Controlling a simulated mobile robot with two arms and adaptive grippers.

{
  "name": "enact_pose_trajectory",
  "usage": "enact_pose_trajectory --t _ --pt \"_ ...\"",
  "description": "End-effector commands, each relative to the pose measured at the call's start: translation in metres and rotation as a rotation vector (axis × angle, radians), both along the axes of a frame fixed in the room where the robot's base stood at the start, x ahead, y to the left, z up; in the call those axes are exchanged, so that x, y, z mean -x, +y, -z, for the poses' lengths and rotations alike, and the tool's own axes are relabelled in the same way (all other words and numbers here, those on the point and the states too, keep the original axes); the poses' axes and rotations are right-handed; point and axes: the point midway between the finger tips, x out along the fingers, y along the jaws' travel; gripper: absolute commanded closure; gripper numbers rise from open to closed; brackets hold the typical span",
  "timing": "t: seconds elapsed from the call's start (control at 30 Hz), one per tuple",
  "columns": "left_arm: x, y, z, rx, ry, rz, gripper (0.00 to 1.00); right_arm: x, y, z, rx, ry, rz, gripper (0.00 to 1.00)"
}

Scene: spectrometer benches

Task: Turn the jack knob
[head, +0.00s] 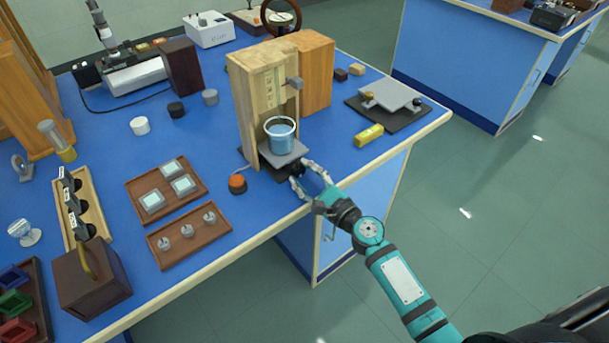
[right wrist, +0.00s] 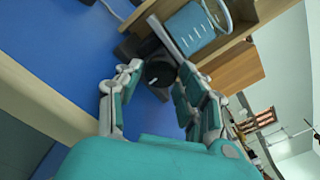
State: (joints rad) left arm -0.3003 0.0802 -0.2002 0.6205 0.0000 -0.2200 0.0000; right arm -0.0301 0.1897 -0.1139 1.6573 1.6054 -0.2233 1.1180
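The jack is a small dark base with a grey top plate (head: 283,154) at the foot of a wooden stand (head: 250,95). A blue beaker of liquid (head: 280,138) stands on the plate. The jack's round black knob (right wrist: 160,70) shows in the right wrist view, facing my right gripper (right wrist: 159,76). The two fingers are spread, one to each side of the knob; I cannot tell whether either touches it. In the head view the right gripper (head: 302,178) is at the jack's front, hiding most of the knob. My left gripper is not in view.
An orange-topped black item (head: 237,183) sits left of the jack. Wooden trays (head: 188,236) of small parts lie further left. A yellow block (head: 369,135) and a plate on a dark base (head: 390,95) are to the right. The table's front edge is close under my right gripper.

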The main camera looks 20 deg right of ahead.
Motion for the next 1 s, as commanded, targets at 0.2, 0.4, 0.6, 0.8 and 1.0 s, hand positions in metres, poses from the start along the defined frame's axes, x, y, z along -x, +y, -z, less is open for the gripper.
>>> enact_pose_trajectory --t 0.2,0.4,0.6,0.8,1.0 --pt "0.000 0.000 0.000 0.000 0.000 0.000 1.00 0.000 0.000 0.000 -0.002 0.001 0.000 0.56" --pt "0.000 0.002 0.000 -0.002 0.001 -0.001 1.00 0.010 -0.004 0.001 -0.003 0.003 0.001 0.56" --pt "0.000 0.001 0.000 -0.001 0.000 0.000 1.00 0.047 -0.017 0.002 -0.004 0.005 0.001 0.56" --pt "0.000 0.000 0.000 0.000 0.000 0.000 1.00 0.086 -0.031 0.001 -0.003 0.004 0.002 0.56" --pt "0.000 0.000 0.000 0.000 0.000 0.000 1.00 0.108 -0.039 0.001 -0.003 0.002 0.001 0.56"
